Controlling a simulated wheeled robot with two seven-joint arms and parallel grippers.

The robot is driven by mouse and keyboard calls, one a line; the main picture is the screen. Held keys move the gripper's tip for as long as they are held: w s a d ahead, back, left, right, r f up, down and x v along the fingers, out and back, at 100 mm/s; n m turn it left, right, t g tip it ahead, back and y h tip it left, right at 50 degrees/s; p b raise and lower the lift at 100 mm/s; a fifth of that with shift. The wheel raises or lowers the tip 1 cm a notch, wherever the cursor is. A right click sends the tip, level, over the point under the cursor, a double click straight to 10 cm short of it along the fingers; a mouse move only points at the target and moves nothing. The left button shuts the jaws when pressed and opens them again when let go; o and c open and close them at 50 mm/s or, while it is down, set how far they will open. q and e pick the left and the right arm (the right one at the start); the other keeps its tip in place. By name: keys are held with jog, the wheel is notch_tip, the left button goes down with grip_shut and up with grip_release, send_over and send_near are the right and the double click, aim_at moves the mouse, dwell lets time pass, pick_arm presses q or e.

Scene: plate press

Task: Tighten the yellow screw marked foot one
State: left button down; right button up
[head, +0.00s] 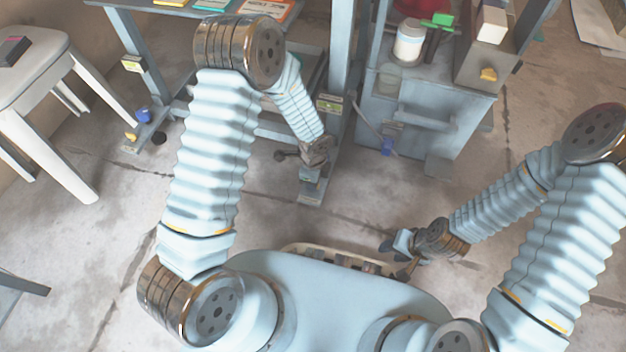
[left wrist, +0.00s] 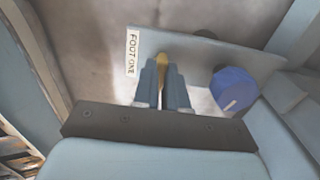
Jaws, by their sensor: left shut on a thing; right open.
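In the left wrist view, the yellow screw (left wrist: 161,62) shows as a thin strip between the fingers of my left gripper (left wrist: 163,75), which is shut on it. It stands on a grey-blue foot plate (left wrist: 195,55). A label reading FOOT ONE (left wrist: 132,54) lies left of the fingers. A blue knob (left wrist: 234,89) is on the right. In the head view, my left gripper (head: 311,174) reaches down to the foot of a blue-grey post and hides the screw. My right gripper (head: 396,258) is open and empty over the floor in front of my base.
Another foot at left carries a blue knob (head: 143,115) and a yellow screw (head: 131,136). A cabinet (head: 445,125) with a white jar (head: 409,42) stands at the right. A white stool (head: 38,80) is at far left. Bare floor (head: 110,225) lies between.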

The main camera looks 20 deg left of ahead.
dwell(0.4)
pick_arm(q)
jog(key=c, duration=1.2)
grip_release()
jog(key=shift+r, duration=0.1)
notch_tip(320, 180, up, 14)
jog(key=p, duration=0.3)
jog(key=shift+p, duration=0.4)
jog(key=shift+f, duration=0.2)
jog(key=s+n+h+p, duration=0.1)
jog(key=s+n+p, duration=0.3)
jog(key=n, duration=0.2)
jog(key=s+d+n+h+p, duration=0.1)
jog(key=s+n+p, duration=0.3)
jog(key=n, duration=0.3)
jog(key=s+n+h+p, duration=0.2)
jog(key=s+n+p, duration=0.2)
jog(key=s+n, duration=0.2)
jog(key=shift+s+d+f+n+t, duration=0.1)
jog(key=shift+s+d+n+t, duration=0.25)
jog(key=shift+n, duration=0.35)
